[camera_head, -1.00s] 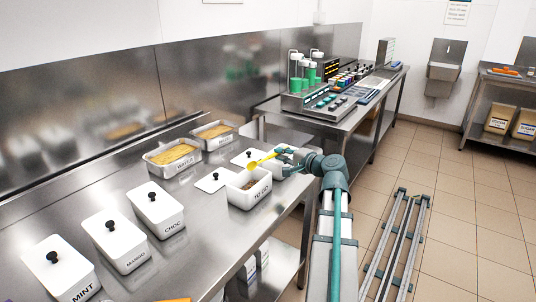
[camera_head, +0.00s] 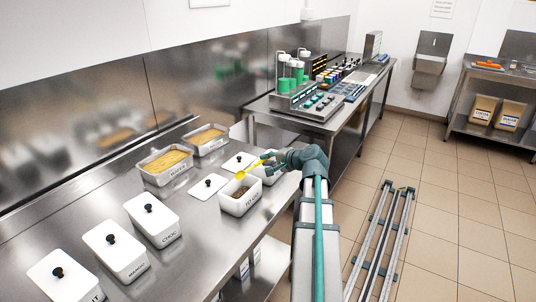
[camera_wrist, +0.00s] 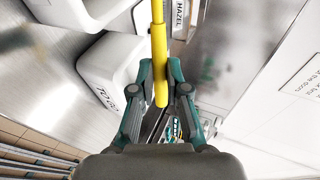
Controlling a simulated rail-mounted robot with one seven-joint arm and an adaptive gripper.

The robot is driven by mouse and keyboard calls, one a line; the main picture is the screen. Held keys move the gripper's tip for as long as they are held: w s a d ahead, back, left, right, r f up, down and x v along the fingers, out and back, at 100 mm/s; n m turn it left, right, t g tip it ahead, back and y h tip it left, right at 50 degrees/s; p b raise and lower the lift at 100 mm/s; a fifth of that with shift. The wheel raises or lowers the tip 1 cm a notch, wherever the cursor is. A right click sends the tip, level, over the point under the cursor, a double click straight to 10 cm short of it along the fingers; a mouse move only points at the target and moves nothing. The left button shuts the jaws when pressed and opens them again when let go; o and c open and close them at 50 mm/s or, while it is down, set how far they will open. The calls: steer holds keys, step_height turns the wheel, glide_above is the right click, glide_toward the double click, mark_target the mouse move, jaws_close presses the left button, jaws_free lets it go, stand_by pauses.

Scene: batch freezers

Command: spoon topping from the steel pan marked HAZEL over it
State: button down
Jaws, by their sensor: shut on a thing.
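My gripper (camera_head: 273,163) is shut on the handle of a yellow spoon (camera_head: 251,169); the handle also shows between the fingers in the wrist view (camera_wrist: 158,45). The spoon's head is above or at the far rim of the open white tub marked TO GO (camera_head: 240,206); I cannot tell whether it touches or carries anything. The tub has dark brown contents. Two steel pans of golden topping stand behind it. The farther one (camera_head: 210,148) seems to be the HAZEL pan, but its label is too small to be sure.
A white lid (camera_head: 208,187) lies flat left of the tub. Lidded tubs, including CHOC (camera_head: 153,218) and MANGO (camera_head: 115,250), line the bench's near left. Bare steel lies between.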

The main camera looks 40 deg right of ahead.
steer(key=g+p, duration=0.2)
steer(key=p, duration=0.2)
steer(key=w+r+g+h+p, duration=0.1)
steer(key=g+p, duration=0.1)
steer(key=p, duration=0.3)
steer(key=r+g+p, duration=0.1)
steer(key=g+p, duration=0.2)
steer(key=p, duration=0.2)
steer(key=shift+w+a+r+n, duration=0.15)
steer(key=shift+w+r+n, duration=0.05)
steer(key=shift+w+n, duration=0.15)
steer(key=shift+w+a+r+g+h+p, duration=0.1)
steer(key=shift+w+r+g+h+p, duration=0.2)
steer(key=shift+g+p, duration=0.7)
steer(key=shift+w+a+r+g+h+p, duration=0.1)
steer(key=shift+w+r+g+h+p, duration=0.25)
steer(key=shift+g+p, duration=0.6)
steer(key=shift+w+r+g+h+p, duration=0.15)
steer(key=shift+r+g+p, duration=0.3)
steer(key=shift+g+p, duration=0.55)
